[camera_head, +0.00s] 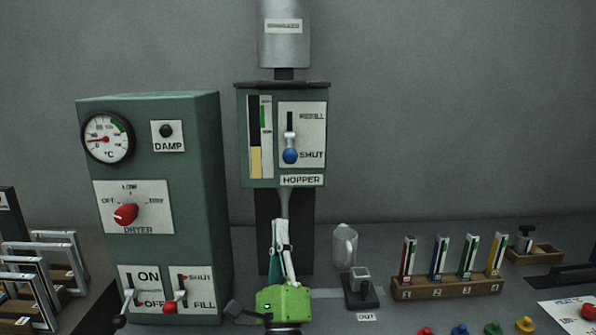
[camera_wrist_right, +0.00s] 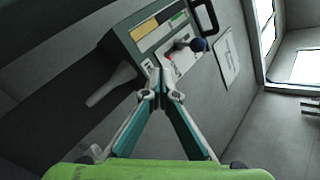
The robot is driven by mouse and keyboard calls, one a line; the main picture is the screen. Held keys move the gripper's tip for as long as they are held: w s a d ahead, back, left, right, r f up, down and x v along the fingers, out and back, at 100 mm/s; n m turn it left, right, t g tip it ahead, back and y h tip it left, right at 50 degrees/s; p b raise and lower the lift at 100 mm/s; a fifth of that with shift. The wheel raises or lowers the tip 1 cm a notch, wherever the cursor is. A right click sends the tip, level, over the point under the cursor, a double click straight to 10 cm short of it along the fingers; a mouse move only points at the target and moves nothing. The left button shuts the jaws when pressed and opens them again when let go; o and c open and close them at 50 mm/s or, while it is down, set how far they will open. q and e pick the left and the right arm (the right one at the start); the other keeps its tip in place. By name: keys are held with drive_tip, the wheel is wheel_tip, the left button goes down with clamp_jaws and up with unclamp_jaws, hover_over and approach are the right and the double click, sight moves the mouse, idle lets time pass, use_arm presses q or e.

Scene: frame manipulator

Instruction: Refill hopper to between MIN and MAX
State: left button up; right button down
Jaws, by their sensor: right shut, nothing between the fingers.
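The green hopper box (camera_head: 258,182) hangs under a grey cylinder (camera_head: 285,50). Its gauge (camera_head: 255,162) has a yellowish fill in the lower part and black above. A green band on the scale beside it lies higher than the fill's top. The blue-knobbed lever (camera_head: 290,155) is down beside SHUT, with REFILL above. My right gripper (camera_head: 280,225) points up below the hopper, fingers together and empty. In the right wrist view the closed fingertips (camera_wrist_right: 158,86) appear just below the hopper box (camera_wrist_right: 128,42), and the dark blue knob (camera_wrist_right: 198,45) is beyond them. My left gripper is not in view.
A green dryer cabinet (camera_head: 212,200) with a dial and levers stands left. A clear jug (camera_head: 344,246) and a small black device (camera_head: 360,292) are right of the gripper. A wooden rack (camera_head: 447,290) holds several coloured gauges. Metal frames (camera_head: 55,245) stand far left.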

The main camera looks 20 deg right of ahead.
sight(290, 156)
drive_tip(key=d+r+m+g+h, duration=0.1)
drive_tip(key=m+h, duration=0.2)
drive_tip(key=d+r+m+g+h, duration=0.1)
drive_tip(key=d+m+h, duration=0.1)
drive_tip(key=m+h, duration=0.1)
drive_tip(key=d+r+m+g+h, duration=0.1)
drive_tip(key=m+h, duration=0.1)
drive_tip(key=m, duration=0.2)
drive_tip(key=shift+s+d+g+h, duration=0.15)
drive_tip(key=shift+s+g+h, duration=0.15)
drive_tip(key=shift+g+h, duration=0.1)
drive_tip(key=shift+r, duration=0.15)
drive_tip(key=p+x, duration=0.5)
drive_tip(key=x, duration=0.6)
drive_tip(key=a, duration=0.1)
drive_tip(key=s+a+p, duration=0.1)
drive_tip(key=s+a, duration=0.1)
drive_tip(key=a, duration=0.1)
drive_tip(key=shift+s+r+p, duration=0.1)
drive_tip(key=shift+r+p, duration=0.2)
drive_tip(key=shift+r, duration=0.05)
drive_tip(key=shift+d, duration=0.1)
